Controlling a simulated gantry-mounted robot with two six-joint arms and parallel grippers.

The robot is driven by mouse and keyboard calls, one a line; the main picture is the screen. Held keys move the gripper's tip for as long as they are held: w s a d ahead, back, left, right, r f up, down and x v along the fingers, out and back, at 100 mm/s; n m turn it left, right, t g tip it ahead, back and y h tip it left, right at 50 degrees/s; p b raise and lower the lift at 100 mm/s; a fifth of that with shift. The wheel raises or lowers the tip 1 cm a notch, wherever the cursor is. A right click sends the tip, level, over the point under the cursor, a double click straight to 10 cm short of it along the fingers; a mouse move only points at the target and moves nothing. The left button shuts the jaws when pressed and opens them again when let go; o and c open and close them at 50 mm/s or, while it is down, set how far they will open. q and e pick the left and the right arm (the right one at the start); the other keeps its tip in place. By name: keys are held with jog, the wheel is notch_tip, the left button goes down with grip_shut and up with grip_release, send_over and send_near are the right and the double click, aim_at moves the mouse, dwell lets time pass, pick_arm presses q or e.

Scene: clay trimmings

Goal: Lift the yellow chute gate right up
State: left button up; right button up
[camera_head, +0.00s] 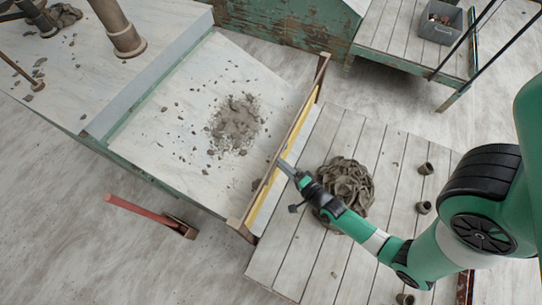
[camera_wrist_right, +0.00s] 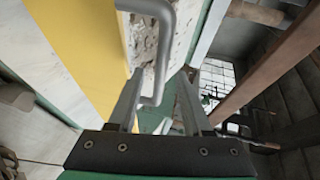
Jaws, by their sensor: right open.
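The yellow chute gate (camera_head: 261,203) stands across the right end of the pale chute (camera_head: 165,135), within a brown frame, and appears down. In the right wrist view the yellow gate (camera_wrist_right: 75,45) fills the upper left, with a grey bent-bar handle (camera_wrist_right: 170,45) in front of it. My right gripper (camera_head: 284,167) is at the gate's outer side, near its middle. In the wrist view my right gripper (camera_wrist_right: 160,78) is open, and the handle's lower end appears between its fingers. Contact cannot be told. My left gripper is not in view.
Loose clay crumbs (camera_head: 235,122) lie on the chute. A clay heap (camera_head: 345,185) and small dark pots (camera_head: 426,168) sit on the plank platform (camera_head: 290,250) beneath my right arm. A red-handled tool (camera_head: 150,213) is at the lower left. A grey bin (camera_head: 441,22) stands at the back right.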

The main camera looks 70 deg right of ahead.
jog(key=b+x, duration=0.1)
jog(key=x, duration=0.4)
jog(key=shift+w+d+f, duration=0.1)
jog(key=shift+w+d, duration=0.15)
jog(key=shift+w, duration=0.1)
grip_shut()
dwell(1.0)
